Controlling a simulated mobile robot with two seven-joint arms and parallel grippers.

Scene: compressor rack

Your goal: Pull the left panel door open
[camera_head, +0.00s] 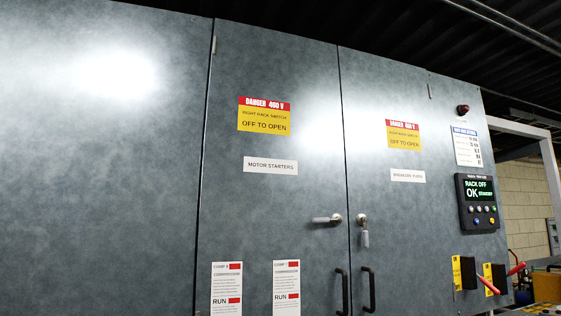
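The left panel door (232,190) is grey, with a yellow and red danger sign (264,116) and a "MOTOR STARTERS" label (270,166). It looks flush with the cabinet front. Its small latch lever (326,219) lies horizontal near the right edge. Its black pull handle (342,291) stands below the lever, cut off by the bottom of the picture. The right panel door (415,230) also looks shut; its latch lever (364,233) points down, and its black pull handle (369,289) is beside the left door's handle. Neither gripper is in view.
A plain grey panel (95,190) fills the left side. At the right are a control display (477,201) reading "RACK OFF OK STANDBY", a red lamp (463,110) and two red-handled switches (487,283). A pale metal frame (548,170) stands beyond the cabinet.

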